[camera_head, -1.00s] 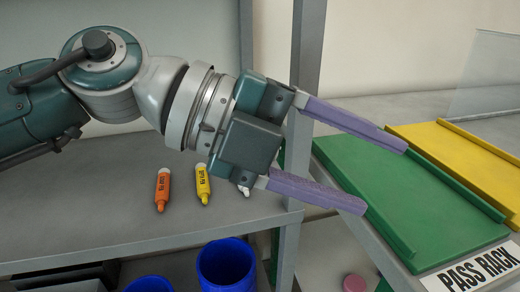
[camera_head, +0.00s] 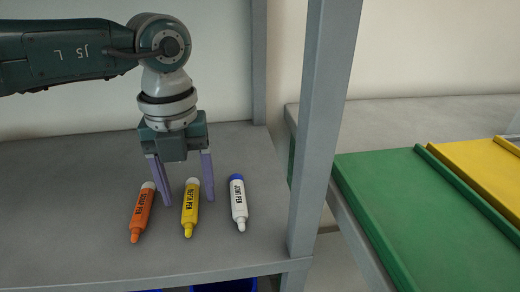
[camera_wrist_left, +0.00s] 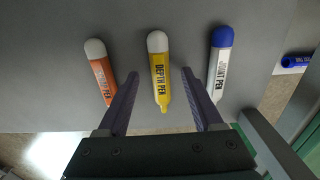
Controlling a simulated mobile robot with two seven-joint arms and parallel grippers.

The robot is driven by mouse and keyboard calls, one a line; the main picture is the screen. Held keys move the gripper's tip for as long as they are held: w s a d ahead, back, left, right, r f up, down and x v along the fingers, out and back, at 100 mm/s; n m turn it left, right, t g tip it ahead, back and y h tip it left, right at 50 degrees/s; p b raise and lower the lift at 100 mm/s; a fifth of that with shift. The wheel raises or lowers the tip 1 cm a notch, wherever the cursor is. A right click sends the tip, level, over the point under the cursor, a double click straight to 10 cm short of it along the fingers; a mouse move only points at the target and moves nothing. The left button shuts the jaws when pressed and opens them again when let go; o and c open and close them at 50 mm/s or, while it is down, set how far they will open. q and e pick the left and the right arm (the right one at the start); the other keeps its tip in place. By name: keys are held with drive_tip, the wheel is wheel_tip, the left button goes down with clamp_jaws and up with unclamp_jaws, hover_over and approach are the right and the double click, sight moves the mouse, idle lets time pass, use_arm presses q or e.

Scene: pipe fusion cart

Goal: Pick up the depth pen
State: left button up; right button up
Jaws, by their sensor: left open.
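The depth pen (camera_head: 190,208) is yellow with a white end cap and lies on the grey shelf between an orange pen and a white pen. It also shows in the left wrist view (camera_wrist_left: 160,72), with its label readable. My left gripper (camera_head: 188,200) is open and points down over the shelf, its two purple fingers on either side of the depth pen. In the left wrist view the pen lies between and beyond the fingertips (camera_wrist_left: 162,80), with a gap on each side. I cannot tell the exact height of the fingertips. My right gripper is not in view.
The orange pen (camera_head: 142,212) lies close to the left finger, and the white joint pen (camera_head: 238,203) with a blue cap lies right of the right finger. A grey shelf post (camera_head: 322,130) stands to the right. Beyond it are a green tray (camera_head: 400,215) and a yellow tray (camera_head: 480,170).

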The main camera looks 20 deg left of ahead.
use_arm(q)
drive_tip(key=shift+f, duration=0.3)
clamp_jaws()
idle(0.4)
